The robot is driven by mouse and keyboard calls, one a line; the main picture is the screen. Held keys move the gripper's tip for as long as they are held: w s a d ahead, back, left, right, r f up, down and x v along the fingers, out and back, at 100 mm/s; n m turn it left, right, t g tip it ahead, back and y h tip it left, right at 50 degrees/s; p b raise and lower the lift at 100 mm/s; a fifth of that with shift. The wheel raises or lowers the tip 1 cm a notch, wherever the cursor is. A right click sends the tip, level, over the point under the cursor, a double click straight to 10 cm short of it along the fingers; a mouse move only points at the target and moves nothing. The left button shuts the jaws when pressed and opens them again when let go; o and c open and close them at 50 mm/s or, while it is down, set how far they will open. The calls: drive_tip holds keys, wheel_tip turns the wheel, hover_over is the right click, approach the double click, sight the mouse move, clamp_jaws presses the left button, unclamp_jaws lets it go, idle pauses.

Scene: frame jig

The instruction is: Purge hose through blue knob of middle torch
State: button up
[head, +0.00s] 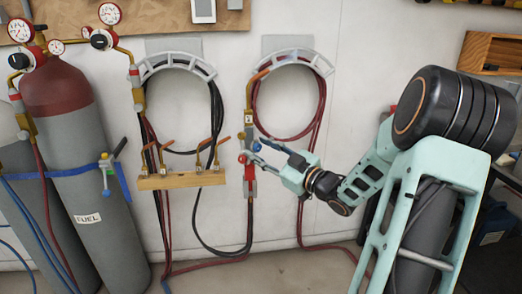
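The brass torch (249,119) hangs upright on the wall below the right hose hanger, between the other torch parts and my arm. A small blue knob (256,145) is on its right side and a red knob (242,158) on its left. My gripper (259,150) comes in from the right, with its fingertips at the blue knob. The two fingers stand apart, one above the other. The knob is very small here, and I cannot tell whether the fingers touch it. The torch's lower end leads into a red and black hose (250,215).
A wooden holder (181,181) with several brass tips is on the wall to the left. Coiled hoses hang on the left hanger (177,60) and right hanger (287,56). A fuel cylinder (88,190) with gauges stands far left. Hoses run along the floor.

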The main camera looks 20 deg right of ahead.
drive_tip(key=v, duration=1.2)
drive_tip(key=shift+w+a, duration=0.1)
idle(1.8)
